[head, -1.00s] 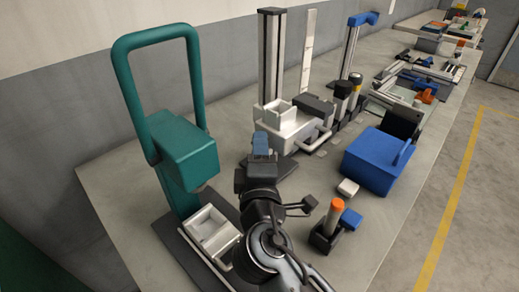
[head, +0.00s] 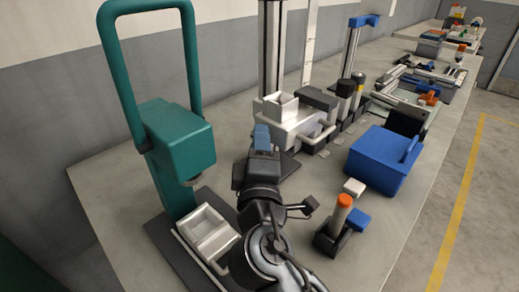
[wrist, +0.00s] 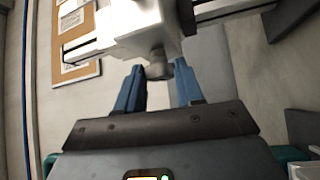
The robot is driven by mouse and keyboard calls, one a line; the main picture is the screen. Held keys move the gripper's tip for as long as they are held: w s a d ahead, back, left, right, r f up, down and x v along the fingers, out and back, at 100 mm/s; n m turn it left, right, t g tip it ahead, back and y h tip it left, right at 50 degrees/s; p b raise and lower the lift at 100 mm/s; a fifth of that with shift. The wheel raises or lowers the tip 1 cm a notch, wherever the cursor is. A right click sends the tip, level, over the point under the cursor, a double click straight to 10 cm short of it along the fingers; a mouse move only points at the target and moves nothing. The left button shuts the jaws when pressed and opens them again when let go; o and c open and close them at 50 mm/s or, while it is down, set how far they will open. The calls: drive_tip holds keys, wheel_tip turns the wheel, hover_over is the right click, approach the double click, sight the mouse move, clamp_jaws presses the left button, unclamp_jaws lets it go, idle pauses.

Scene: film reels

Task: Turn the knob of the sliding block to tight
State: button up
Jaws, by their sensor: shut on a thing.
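The white sliding block (head: 276,128) sits low on a grey upright column (head: 270,45), with a square tray-like top and a curved side handle. In the wrist view the block (wrist: 135,25) fills the top middle, and its grey round knob (wrist: 158,68) sticks out toward me. My gripper (wrist: 160,72) has its blue fingers on either side of the knob and is shut on it. In the head view my gripper (head: 262,137) is at the near side of the block; the knob is hidden there. The knob's setting cannot be read.
A teal press (head: 178,150) with a tall loop handle and a white tray (head: 208,235) stands close on the left. A blue box (head: 380,160) and an orange-topped post (head: 341,212) stand to the right. Dark posts (head: 350,95) stand just beyond the block.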

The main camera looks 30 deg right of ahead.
drive_tip(key=o, duration=1)
drive_tip(key=shift+o, duration=0.2)
drive_tip(key=shift+s, duration=0.1)
drive_tip(key=b+v, duration=0.2)
drive_tip(key=v, duration=0.5)
drive_tip(key=shift+s+a, duration=0.2)
drive_tip(key=shift+s, duration=0.1)
